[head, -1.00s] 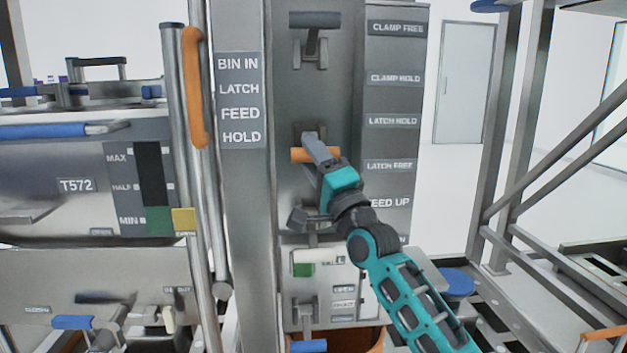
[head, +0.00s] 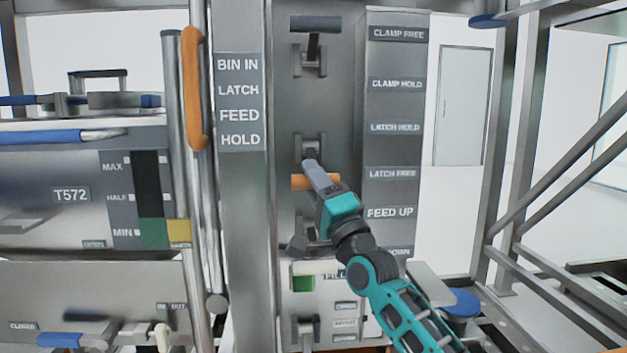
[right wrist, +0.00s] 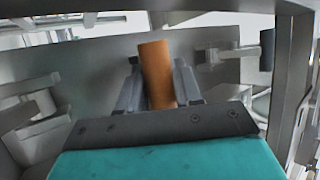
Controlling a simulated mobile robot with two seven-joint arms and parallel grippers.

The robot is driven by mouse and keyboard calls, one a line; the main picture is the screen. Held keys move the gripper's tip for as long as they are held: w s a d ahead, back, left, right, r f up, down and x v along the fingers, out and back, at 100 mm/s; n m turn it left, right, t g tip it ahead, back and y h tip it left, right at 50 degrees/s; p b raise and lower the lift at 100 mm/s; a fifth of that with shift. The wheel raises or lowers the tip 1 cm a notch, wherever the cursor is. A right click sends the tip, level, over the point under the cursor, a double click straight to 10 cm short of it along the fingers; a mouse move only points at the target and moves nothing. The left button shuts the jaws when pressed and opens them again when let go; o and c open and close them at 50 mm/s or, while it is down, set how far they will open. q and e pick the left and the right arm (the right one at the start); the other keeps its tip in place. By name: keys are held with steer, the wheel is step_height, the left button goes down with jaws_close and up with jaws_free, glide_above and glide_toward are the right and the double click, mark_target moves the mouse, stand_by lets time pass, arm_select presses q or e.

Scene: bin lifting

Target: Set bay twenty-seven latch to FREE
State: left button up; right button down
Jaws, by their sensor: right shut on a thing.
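The latch lever has an orange grip (head: 301,182) on the grey column, hanging from a bracket (head: 310,148) above it. My right gripper (head: 316,178) is shut on this orange grip, which also shows between the two fingers in the right wrist view (right wrist: 155,65). The grip is slightly below the level of the LATCH FREE label (head: 392,173) and well below the LATCH HOLD label (head: 395,128). My left gripper is out of view.
A dark-gripped lever (head: 315,23) is above on the column. A vertical orange handle (head: 193,88) is on the left. A bin marked T572 (head: 70,215) stands further left.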

steer(key=shift+w+f, duration=0.2)
steer(key=shift+f, duration=0.3)
steer(key=c, duration=1.2)
jaws_free()
steer(key=shift+o, duration=0.9)
steer(key=shift+w+f, duration=0.1)
steer(key=shift+f, duration=0.05)
steer(key=o, duration=0.5)
steer(key=shift+c, duration=0.2)
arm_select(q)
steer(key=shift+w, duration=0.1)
arm_select(e)
steer(key=shift+s+d+f, duration=0.15)
steer(key=shift+s+d, duration=0.1)
steer(key=shift+s, duration=0.25)
arm_select(q)
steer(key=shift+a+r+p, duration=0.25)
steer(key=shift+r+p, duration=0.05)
steer(key=shift+p, duration=0.5)
arm_select(e)
steer(key=v, duration=1.1)
steer(key=shift+s+d, duration=0.15)
steer(key=shift+s, duration=0.2)
